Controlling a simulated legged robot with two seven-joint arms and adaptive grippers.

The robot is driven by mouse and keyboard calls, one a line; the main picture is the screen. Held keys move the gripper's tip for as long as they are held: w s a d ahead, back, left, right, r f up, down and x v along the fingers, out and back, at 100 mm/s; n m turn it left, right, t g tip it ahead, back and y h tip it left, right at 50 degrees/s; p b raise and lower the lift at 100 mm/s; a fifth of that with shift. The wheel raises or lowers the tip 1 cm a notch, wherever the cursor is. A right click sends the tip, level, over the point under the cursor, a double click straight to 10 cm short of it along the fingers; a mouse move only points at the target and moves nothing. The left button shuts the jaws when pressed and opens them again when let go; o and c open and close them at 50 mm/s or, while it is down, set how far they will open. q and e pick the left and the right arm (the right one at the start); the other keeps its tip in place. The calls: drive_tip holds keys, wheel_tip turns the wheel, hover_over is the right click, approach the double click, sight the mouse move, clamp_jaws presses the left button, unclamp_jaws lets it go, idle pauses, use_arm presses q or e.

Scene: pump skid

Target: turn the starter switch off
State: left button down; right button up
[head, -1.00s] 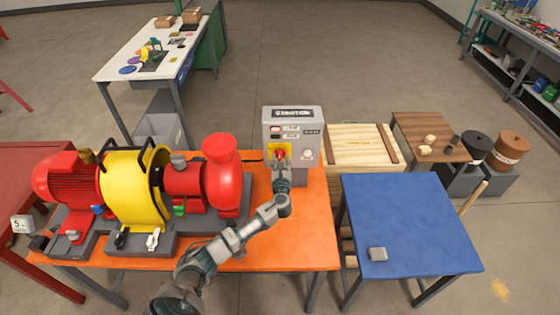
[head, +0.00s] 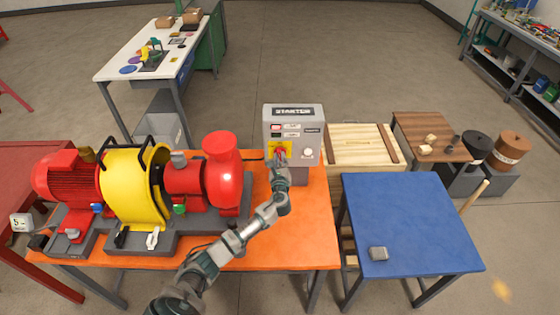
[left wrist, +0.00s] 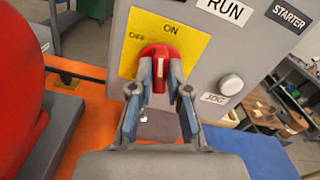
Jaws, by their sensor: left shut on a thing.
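The starter box (head: 292,128) is a grey cabinet standing at the right end of the orange bench. Its red rotary switch knob (head: 280,151) sits on a yellow plate marked OFF and ON. In the left wrist view the red knob (left wrist: 159,62) is between the fingers of my left gripper (left wrist: 160,85), which is shut on it. The knob carries a white line, roughly upright in this view; I cannot tell for sure which mark it points to. My left gripper (head: 279,160) also shows in the head view, against the front of the box. My right gripper is not in view.
A red motor (head: 68,178), a yellow guard (head: 133,185) and a red pump (head: 222,172) stand left of the box. A white push button (left wrist: 231,84) is right of the knob.

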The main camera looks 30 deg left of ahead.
use_arm(q)
drive_tip(key=shift+a+f+n+b, duration=0.15)
drive_tip(key=shift+n+b, duration=0.2)
drive_tip(key=shift+n, duration=0.65)
drive_tip(key=n+b, duration=0.2)
drive_tip(key=n, duration=0.2)
drive_tip(key=shift+f+n, duration=0.1)
drive_tip(key=shift+n, duration=0.2)
drive_tip(key=shift+s+n+b, duration=0.1)
drive_tip(key=shift+n+b, duration=1.75)
drive_tip(key=shift+n, duration=2.15)
